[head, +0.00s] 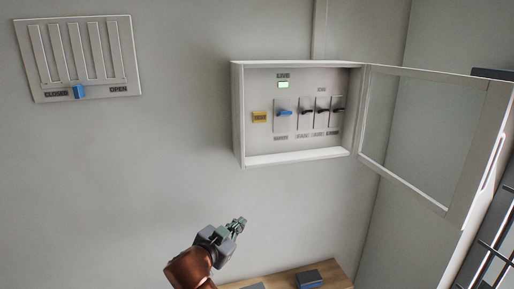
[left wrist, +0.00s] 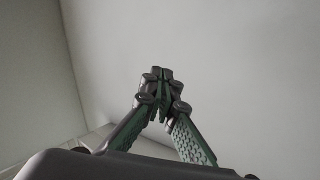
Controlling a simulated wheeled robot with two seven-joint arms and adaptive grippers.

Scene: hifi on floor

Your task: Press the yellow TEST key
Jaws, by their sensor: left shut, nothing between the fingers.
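The yellow TEST key (head: 260,117) sits at the left of the panel inside an open white wall box (head: 238,115). A green lit indicator (head: 283,85) under a LIVE label is above and right of it. A blue-handled switch (head: 284,113) is just right of the key, with several black-handled switches further right. My left gripper (head: 240,223) is below the box, apart from it and from the key. Its fingers (left wrist: 160,75) meet at the tips in the left wrist view, shut and empty. The key does not show in that view. My right gripper is not in view.
The box's glazed door (head: 425,125) stands swung open to the right. A vent (head: 80,55) with a blue slider (head: 79,91) is on the wall at upper left. A wooden surface (head: 325,272) with dark items lies below. The wall between gripper and box is clear.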

